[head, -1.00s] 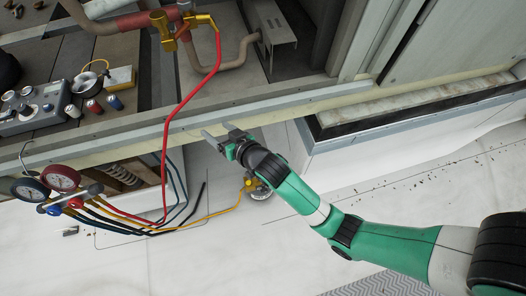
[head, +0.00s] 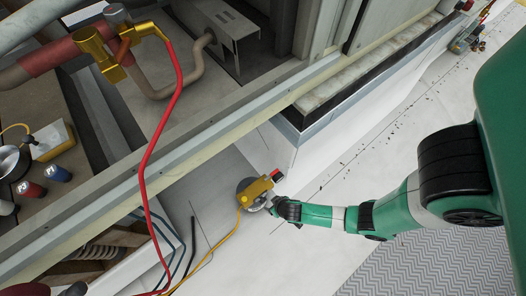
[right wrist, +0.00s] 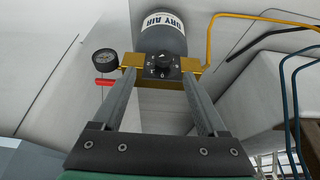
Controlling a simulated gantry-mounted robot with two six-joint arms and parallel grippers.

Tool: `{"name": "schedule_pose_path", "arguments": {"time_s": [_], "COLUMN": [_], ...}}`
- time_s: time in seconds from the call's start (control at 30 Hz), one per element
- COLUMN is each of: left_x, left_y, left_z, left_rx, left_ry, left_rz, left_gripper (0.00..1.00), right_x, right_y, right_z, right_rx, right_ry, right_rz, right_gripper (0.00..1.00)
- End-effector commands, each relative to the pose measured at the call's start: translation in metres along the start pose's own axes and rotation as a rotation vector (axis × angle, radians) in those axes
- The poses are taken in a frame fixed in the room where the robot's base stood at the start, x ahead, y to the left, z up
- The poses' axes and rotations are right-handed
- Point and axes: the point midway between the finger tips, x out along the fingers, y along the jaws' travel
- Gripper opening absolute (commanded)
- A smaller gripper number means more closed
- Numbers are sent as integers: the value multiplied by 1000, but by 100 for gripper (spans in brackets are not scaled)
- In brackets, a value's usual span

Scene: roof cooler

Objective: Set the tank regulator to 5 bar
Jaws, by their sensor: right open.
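The grey tank (right wrist: 165,42), labelled DRY AIR, carries a brass regulator (right wrist: 132,62) with a black knob (right wrist: 163,62) on a marked dial plate. A round gauge (right wrist: 104,62) and a red handle (right wrist: 105,82) sit at its left. The gauge reading and dial setting are too small to tell. In the head view the brass regulator (head: 256,189) is seen from above. My right gripper (right wrist: 158,84) is open, its fingers on either side of the knob in the right wrist view; I cannot tell whether they touch anything. My left gripper is not in view.
A yellow hose (head: 212,252) runs from the regulator across the white floor. A red hose (head: 148,160) hangs from brass fittings (head: 100,50) over the unit's metal edge (head: 150,170).

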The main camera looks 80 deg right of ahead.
Motion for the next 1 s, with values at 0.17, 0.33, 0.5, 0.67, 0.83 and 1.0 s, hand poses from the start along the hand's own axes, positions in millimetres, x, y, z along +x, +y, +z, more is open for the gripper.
{"name": "schedule_pose_path", "arguments": {"time_s": [0.17, 0.33, 0.5, 0.67, 0.83, 1.0], "left_x": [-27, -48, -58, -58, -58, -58], "left_y": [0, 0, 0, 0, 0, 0], "left_z": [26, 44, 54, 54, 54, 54], "left_rx": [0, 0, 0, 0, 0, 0], "left_ry": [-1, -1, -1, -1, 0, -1], "left_rz": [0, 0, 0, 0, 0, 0], "left_gripper": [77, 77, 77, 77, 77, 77], "right_x": [47, 83, 102, 105, 104, 104], "right_y": [-1, -1, -2, -2, -2, -2], "right_z": [1, 1, -1, -2, -2, -2], "right_rx": [4, 2, 1, 0, 0, 0], "right_ry": [3, 3, 3, 3, 3, 3], "right_rz": [-1, -1, -3, -3, -3, -3], "right_gripper": [75, 75, 75, 75, 75, 45]}}
